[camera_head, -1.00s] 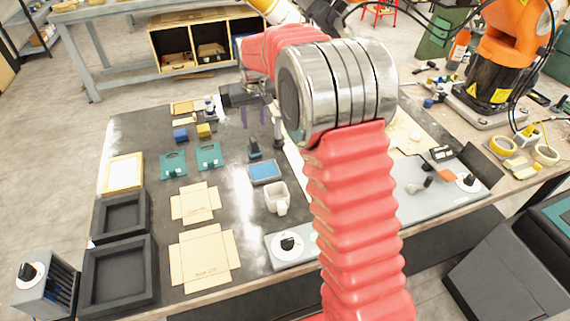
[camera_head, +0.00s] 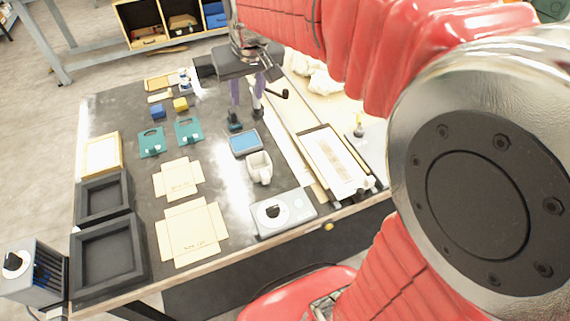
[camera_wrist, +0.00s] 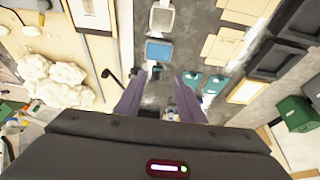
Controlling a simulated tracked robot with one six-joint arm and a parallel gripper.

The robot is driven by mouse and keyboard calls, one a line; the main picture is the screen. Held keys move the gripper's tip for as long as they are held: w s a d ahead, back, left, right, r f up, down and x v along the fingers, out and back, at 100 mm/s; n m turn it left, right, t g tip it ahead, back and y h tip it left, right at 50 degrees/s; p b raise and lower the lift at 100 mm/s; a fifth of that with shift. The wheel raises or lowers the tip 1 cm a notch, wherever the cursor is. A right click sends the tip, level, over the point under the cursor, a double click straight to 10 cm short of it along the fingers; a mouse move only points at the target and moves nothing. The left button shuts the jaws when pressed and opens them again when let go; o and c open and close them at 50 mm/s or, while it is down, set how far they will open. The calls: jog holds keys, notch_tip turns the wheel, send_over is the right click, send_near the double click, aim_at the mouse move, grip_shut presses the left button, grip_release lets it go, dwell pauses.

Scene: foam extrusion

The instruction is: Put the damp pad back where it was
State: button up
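A blue rectangular pad (camera_head: 244,142) with a grey rim, likely the damp pad, lies flat on the dark bench top. It also shows in the wrist view (camera_wrist: 158,51), beyond the fingers. My gripper (camera_head: 247,100) has two purple fingers pointing down. It is above the bench on the far side of the blue pad. In the wrist view the fingers (camera_wrist: 159,84) stand apart with nothing visible held between them. A small dark upright tool (camera_head: 235,123) stands between the gripper and the pad. I cannot tell whether the fingertips touch anything.
Teal plates (camera_head: 152,143), flat cardboard blanks (camera_head: 188,232) and black trays (camera_head: 107,258) lie left. A framed board (camera_head: 334,160) and crumpled pale foam (camera_head: 318,80) lie right.

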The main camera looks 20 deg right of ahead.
jog(key=s+f+t, duration=0.1)
jog(key=s+f, duration=0.1)
jog(key=s, duration=1.9)
jog(key=shift+s+f, duration=0.2)
jog(key=shift+s, duration=0.1)
